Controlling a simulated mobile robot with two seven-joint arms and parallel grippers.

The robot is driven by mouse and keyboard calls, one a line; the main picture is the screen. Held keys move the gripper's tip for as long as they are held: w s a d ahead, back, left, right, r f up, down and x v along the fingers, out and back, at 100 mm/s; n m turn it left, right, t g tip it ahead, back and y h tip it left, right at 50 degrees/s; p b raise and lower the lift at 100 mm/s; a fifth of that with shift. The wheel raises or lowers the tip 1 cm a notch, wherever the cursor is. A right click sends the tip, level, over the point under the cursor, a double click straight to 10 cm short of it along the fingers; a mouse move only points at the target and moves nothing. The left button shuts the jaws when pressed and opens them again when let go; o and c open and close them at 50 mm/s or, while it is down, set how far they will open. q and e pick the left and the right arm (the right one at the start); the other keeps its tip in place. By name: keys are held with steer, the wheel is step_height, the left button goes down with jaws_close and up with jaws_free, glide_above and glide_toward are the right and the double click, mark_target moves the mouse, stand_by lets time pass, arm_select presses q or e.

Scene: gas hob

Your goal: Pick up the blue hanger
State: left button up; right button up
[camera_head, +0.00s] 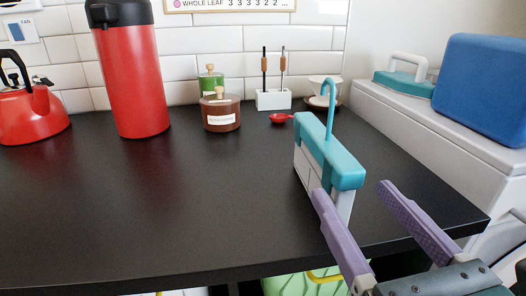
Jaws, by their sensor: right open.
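The blue hanger (335,154) is light blue with a thick bar and an upright curved hook. It sits over the top of a white block-like stand (303,166) near the right part of the black counter. My right gripper (351,190) comes in from the lower right with purple fingers. It is open and empty. Its left fingertip overlaps the lower part of the stand in the picture, and its right fingertip is to the right of the hanger. I cannot tell whether it touches either. My left gripper is out of view.
The black counter (210,205) is clear at the middle and front. A blue box (485,85) is on the white ledge at right.

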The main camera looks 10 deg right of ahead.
mark_target(335, 149)
steer(key=w, duration=0.1)
steer(key=w+p, duration=0.1)
steer(key=w, duration=0.1)
steer(key=shift+w+d+r, duration=0.1)
steer(key=shift+d, duration=0.1)
steer(key=w, duration=0.6)
steer(key=shift+d, duration=0.1)
steer(key=shift+s, duration=0.1)
jaws_close()
